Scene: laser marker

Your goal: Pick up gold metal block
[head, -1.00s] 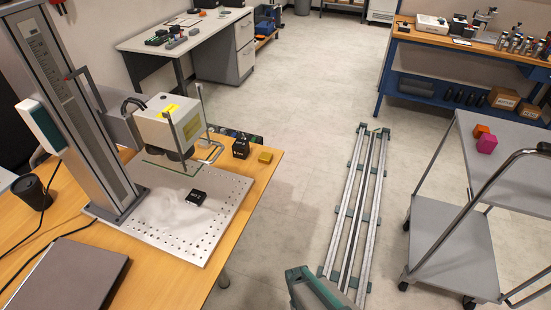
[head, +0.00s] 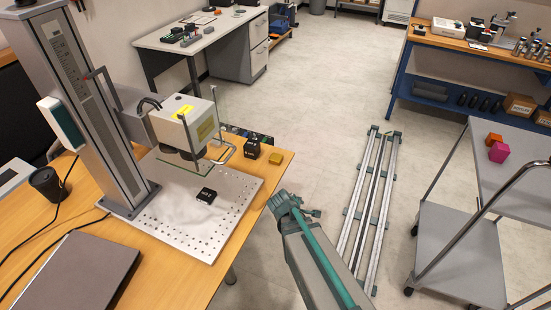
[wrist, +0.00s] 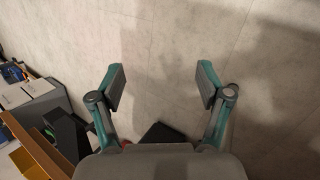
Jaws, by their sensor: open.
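The gold metal block (head: 275,158) sits near the far right corner of the wooden table, right beside a small black block (head: 252,149). My gripper (head: 312,212) is past the table's right edge, to the right of and nearer than the gold block, with a clear gap between them. In the wrist view my gripper (wrist: 162,78) has its two fingers spread wide with only grey floor between them. A yellow-gold patch shows at the lower left of the wrist view; I cannot tell whether it is the gold block.
The laser marker (head: 186,122) stands on a perforated metal plate (head: 225,215) with a black block (head: 206,195) on it. A laptop (head: 75,272) and cup (head: 47,183) are at left. A grey cart (head: 512,180) at right carries orange and magenta blocks. Floor rails run between.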

